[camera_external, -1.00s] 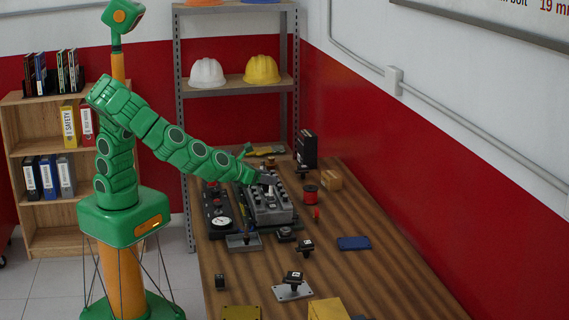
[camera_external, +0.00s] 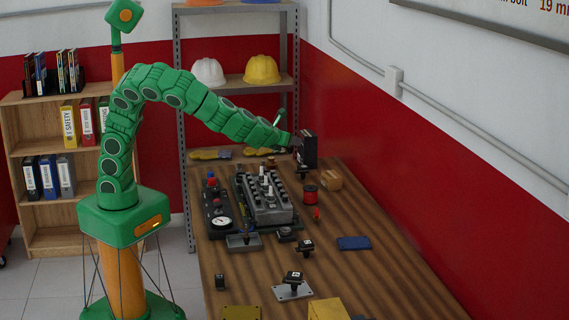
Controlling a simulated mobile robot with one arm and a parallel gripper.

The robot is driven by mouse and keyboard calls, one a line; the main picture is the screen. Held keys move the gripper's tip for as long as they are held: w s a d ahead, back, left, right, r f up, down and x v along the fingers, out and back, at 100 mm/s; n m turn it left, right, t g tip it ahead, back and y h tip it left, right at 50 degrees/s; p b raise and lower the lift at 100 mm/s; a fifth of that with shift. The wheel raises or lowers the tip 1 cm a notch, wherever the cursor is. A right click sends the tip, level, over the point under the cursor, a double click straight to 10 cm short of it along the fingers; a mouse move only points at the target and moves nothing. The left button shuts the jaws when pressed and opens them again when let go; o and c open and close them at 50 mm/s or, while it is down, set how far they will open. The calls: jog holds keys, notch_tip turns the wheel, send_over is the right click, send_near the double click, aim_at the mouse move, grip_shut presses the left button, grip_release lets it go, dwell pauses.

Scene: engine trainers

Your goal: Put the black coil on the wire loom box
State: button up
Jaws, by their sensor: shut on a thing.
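My gripper (camera_external: 299,153) is at the far end of the workbench, shut on a small black part with a pale label, which I take as the black coil (camera_external: 303,172). The coil is at or just above the bench top; its contact with the bench is too small to tell. A tall black box (camera_external: 310,150) stands right behind the gripper, partly hidden by it. A small brown box (camera_external: 332,180) sits to the right of the coil. No readable label shows which box is the wire loom box.
The grey engine block (camera_external: 266,203) and a panel with a gauge (camera_external: 216,205) stand left of the coil. A red spool (camera_external: 310,194) is in front of it. More black parts (camera_external: 305,247) and a blue pad (camera_external: 354,243) lie nearer. The right side is mostly clear.

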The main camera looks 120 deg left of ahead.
jog(key=s+a+r+n+g+h, duration=0.1)
jog(key=s+a+r+n+g, duration=0.25)
jog(key=s+a, duration=0.75)
jog(key=s+a+r+n+g, duration=0.25)
jog(key=s+a+r, duration=0.25)
jog(key=s+a, duration=0.65)
send_over(308, 132)
jog(key=d, duration=0.2)
jog(key=f, duration=0.9)
jog(key=shift+s+a, duration=0.2)
jog(key=shift+w+a+f, duration=0.35)
jog(key=shift+a+f, duration=0.15)
jog(key=shift+f, duration=1.65)
jog(key=o, duration=1.2)
jog(key=shift+f, duration=0.1)
jog(key=shift+c, duration=0.2)
